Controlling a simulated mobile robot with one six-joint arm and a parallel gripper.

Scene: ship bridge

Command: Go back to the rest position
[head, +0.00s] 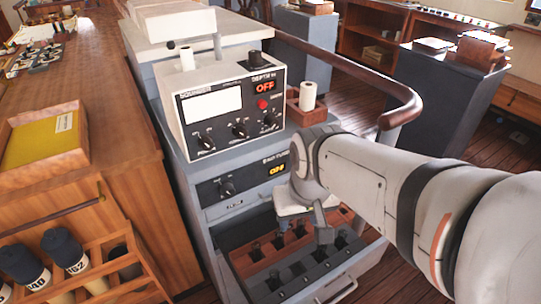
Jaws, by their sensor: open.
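My arm reaches in from the right, in front of the grey console. My gripper (305,222) hangs from its wrist, pointing down above the open lower drawer (350,287) of the console. The jaws are open and I see nothing held. The drawer holds a brown slotted rack (258,283) and a dark slotted rack. I cannot tell whether the gripper touches anything in the drawer.
A depth sounder (225,104) reading OFF stands on the console. Beside it, a small wooden box (306,114) holds a white roll. A wooden counter with a yellow-bottomed tray (40,146) is at left. A curved handrail (335,60) runs behind my arm. Floor shows at right.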

